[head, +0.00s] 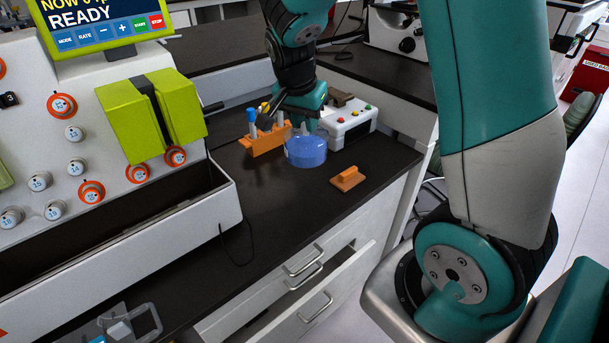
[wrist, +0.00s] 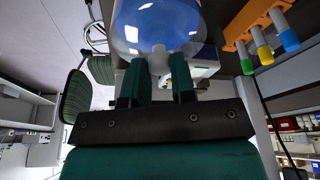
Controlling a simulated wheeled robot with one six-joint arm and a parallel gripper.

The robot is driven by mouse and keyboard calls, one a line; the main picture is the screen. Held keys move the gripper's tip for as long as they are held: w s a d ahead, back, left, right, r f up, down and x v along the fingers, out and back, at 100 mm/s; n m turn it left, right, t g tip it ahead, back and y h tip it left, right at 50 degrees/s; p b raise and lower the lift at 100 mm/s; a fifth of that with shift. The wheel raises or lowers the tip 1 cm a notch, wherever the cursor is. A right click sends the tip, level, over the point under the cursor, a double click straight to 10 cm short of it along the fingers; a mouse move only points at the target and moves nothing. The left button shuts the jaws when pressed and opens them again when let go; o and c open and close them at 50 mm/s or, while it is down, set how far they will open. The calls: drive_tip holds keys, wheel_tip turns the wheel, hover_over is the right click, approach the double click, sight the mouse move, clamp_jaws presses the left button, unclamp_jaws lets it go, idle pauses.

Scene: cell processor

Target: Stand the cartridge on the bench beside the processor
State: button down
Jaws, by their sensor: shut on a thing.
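The cartridge is a round, see-through blue piece (head: 306,153) with a white stem on top. My gripper (head: 309,120) is above it, shut on the stem. In the wrist view the blue body (wrist: 150,22) fills the top, with the pale stem between the two green fingers (wrist: 162,68). It looks upright and low over the dark bench (head: 290,205). I cannot tell whether its base touches the bench. The processor (head: 110,115) stands to the left, with a lit screen reading READY, orange-ringed knobs and a yellow-green block on its front.
An orange rack (head: 266,140) with colour-capped tubes stands just left of the cartridge. A white box with coloured buttons (head: 349,122) is behind it at the right. A small orange piece (head: 347,178) lies to the right, near the bench edge. A drawer (head: 325,300) below is partly open. The bench front is mostly clear.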

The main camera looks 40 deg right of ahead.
wheel_tip(320, 180, down, 13)
drive_tip(key=shift+f, duration=0.2)
drive_tip(key=shift+f, duration=0.1)
drive_tip(key=shift+f+b, duration=0.15)
drive_tip(key=shift+b, duration=0.15)
drive_tip(key=c, duration=1)
unclamp_jaws()
drive_tip(key=shift+o, duration=0.2)
